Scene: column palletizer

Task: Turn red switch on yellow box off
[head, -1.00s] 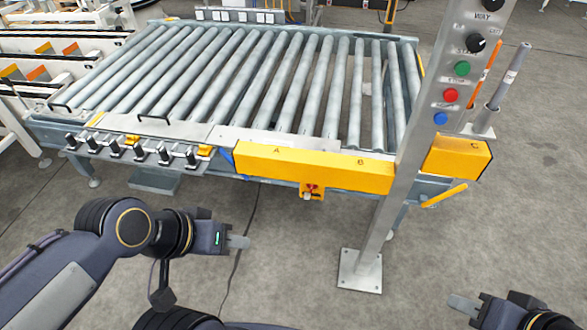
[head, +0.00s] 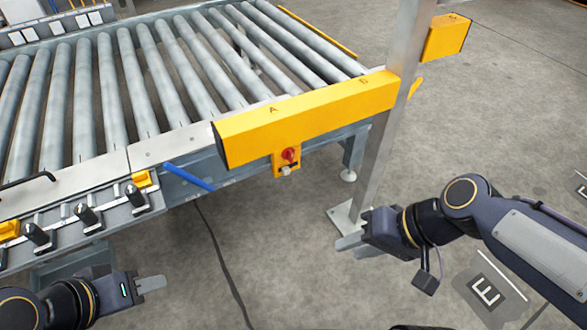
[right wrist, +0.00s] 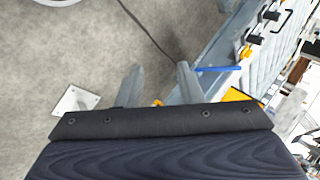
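The small yellow box (head: 279,165) hangs under the long yellow housing marked A and B (head: 310,112). Its red switch (head: 289,154) is on the front face, with a pale fitting below; the switch's setting is too small to tell. My right gripper (head: 350,245) is below and right of the box, apart from it, pointing left. In the right wrist view its two fingers (right wrist: 159,82) stand apart with nothing between them. My left gripper (head: 150,284) is low at the left, clear of the box; its finger gap is not visible.
The roller conveyor (head: 150,85) lies behind the housing. An upright metal post (head: 385,150) stands right of the box, its base plate (head: 345,217) near my right gripper. A blue handle (head: 189,177) sticks out left of the box. Open floor lies in front.

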